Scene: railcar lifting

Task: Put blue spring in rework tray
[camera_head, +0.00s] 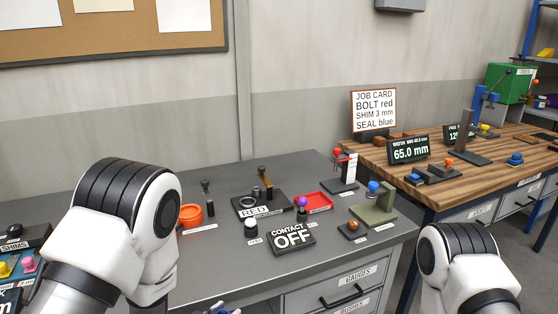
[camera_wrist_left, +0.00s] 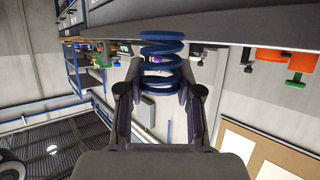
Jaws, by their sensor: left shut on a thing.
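The blue spring (camera_wrist_left: 161,62) is a thick coil in the left wrist view, held between the two fingers of my left gripper (camera_wrist_left: 160,84). The gripper is shut on it, and the coil sticks out past the fingertips. In the head view my left arm hides most of that gripper. A small blue bit shows at the bottom edge, too little to identify. A shallow red tray (camera_head: 318,201) lies on the grey bench; its label is too small to read, so I cannot confirm it is the rework tray. My right arm shows at lower right, but its gripper is out of view.
The grey bench (camera_head: 215,262) has free room at its front left. A wooden bench (camera_head: 450,187) stands at right.

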